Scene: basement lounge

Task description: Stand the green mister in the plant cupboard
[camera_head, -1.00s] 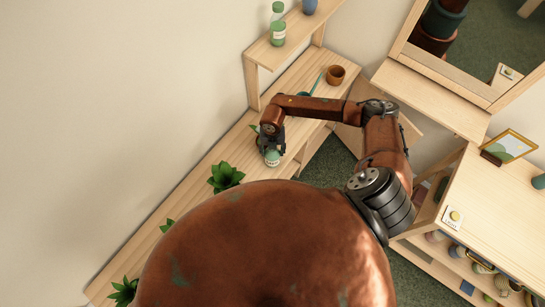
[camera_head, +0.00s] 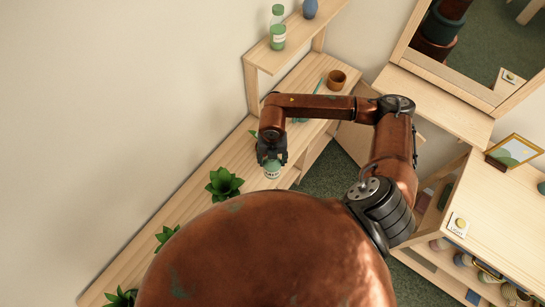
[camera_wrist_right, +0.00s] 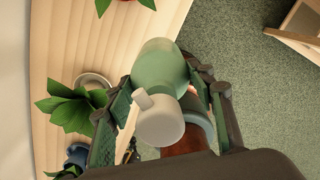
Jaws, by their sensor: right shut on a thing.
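My right gripper (camera_head: 271,158) is shut on the green mister (camera_head: 272,171), seen over the front edge of the long wooden bench. In the right wrist view the mister is a pale green bottle (camera_wrist_right: 160,66) with a white spray head (camera_wrist_right: 160,122), between the two fingers of my right gripper (camera_wrist_right: 160,105). Its base is hard to make out. Which piece is the plant cupboard is not certain; a wooden panel like an open door (camera_head: 354,142) stands at the bench's far right end, partly behind my right arm. My left gripper is not in view.
Leafy plants (camera_head: 224,184) stand along the bench (camera_head: 196,190). A brown pot (camera_head: 336,79) stands at its far end. A raised shelf (camera_head: 268,56) holds another green bottle (camera_head: 278,30) and a blue vase (camera_head: 310,9). A shelf unit (camera_head: 500,215) stands right; carpet (camera_head: 330,170) lies between.

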